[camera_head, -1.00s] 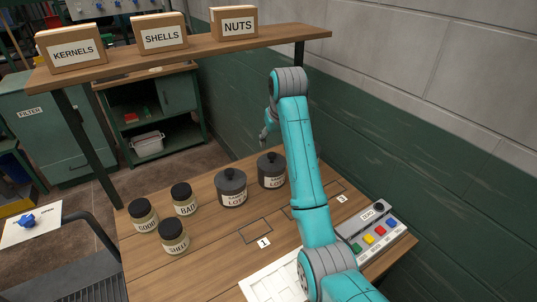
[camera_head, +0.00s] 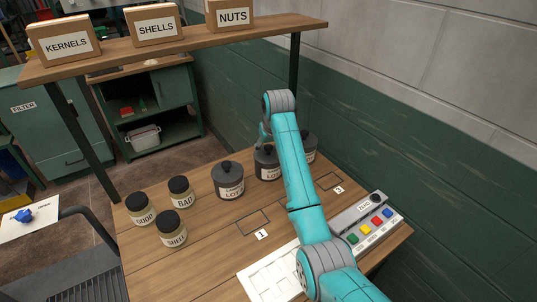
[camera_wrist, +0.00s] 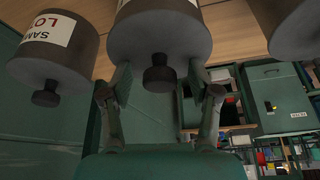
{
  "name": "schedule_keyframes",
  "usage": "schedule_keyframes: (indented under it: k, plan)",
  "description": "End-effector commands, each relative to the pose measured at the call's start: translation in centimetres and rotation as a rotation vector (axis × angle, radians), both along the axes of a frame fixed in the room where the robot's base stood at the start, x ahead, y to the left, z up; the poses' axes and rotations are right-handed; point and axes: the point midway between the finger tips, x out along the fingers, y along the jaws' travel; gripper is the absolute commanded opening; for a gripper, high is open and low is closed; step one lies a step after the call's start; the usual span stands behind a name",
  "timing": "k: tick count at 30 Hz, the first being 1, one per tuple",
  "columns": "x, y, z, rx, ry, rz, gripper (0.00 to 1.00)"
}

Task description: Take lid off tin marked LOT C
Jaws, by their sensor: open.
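Three dark grey tins with knobbed lids stand in a row on the wooden table: a left tin (camera_head: 229,184), a middle tin (camera_head: 266,168) and a right tin (camera_head: 310,143) partly behind my arm. Their white labels read LOT, but I cannot make out the letters, so I cannot tell which is C. My gripper (camera_wrist: 160,80) is open in the wrist view, its fingers on either side of the lid knob of one tin (camera_wrist: 158,35). I cannot tell whether they touch it. In the head view my gripper is mostly hidden at the middle tin's lid.
Jars marked GOOD (camera_head: 141,210), BAD (camera_head: 181,193) and SHELL (camera_head: 172,230) stand to the left. A button panel (camera_head: 366,222) and white tray (camera_head: 270,278) lie nearer. A shelf (camera_head: 180,48) with labelled boxes spans the back. Marked squares in front of the tins are clear.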

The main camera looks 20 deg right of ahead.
Motion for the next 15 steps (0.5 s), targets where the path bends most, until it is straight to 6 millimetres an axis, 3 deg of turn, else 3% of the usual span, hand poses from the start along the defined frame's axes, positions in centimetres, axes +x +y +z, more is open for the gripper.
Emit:
schedule_keyframes:
  k: [6,13,15]
  plan:
    - [0.02,0.01,-0.05,0.0,0.0,0.0,0.59]
    - [0.0,0.01,-0.08,0.0,0.001,0.0,0.01]
    - [-0.01,0.0,-0.1,0.0,0.001,0.0,0.01]
